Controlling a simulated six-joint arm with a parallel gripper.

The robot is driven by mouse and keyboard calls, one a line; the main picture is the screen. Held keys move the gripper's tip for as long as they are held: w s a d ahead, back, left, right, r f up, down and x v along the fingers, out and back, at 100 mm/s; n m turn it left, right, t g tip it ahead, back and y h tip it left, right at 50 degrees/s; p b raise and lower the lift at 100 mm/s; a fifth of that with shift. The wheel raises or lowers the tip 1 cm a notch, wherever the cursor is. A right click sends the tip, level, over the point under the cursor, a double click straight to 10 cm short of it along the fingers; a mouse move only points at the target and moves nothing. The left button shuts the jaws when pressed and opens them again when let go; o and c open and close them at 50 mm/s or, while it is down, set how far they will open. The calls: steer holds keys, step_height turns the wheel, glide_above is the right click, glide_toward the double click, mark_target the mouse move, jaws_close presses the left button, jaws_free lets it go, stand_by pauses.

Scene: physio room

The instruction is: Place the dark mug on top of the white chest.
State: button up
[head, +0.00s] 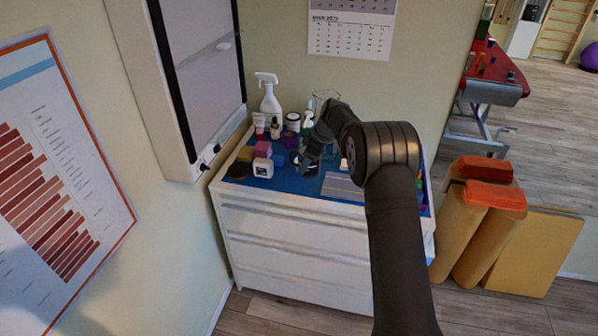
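The white chest (290,240) stands against the wall, with drawers in front and a blue top. My arm reaches over it from the lower right. My gripper (305,158) is low over the middle of the top, among the small items. A small dark rounded shape (298,161) shows at the fingertips; it may be the dark mug, but it is too small and covered to be sure. I cannot tell whether the fingers are open or closed on it, or whether it touches the top. A low dark round item (238,170) lies at the left of the top.
A white spray bottle (269,101), a glass vessel (325,99) and several small jars and tubes crowd the back of the top. A pink block (263,149) and a white jar (263,168) stand left of my gripper. A grey flat item (342,187) lies front right.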

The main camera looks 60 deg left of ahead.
steer(key=s+a+f, duration=0.1)
steer(key=a, duration=0.1)
steer(key=s+a+f, duration=0.2)
steer(key=shift+s+a+f, duration=0.1)
steer(key=shift+s+f, duration=0.1)
steer(key=shift+f, duration=1.85)
steer(key=shift+f, duration=0.2)
steer(key=o, duration=0.9)
steer(key=v, duration=1.2)
steer(key=shift+r, duration=0.15)
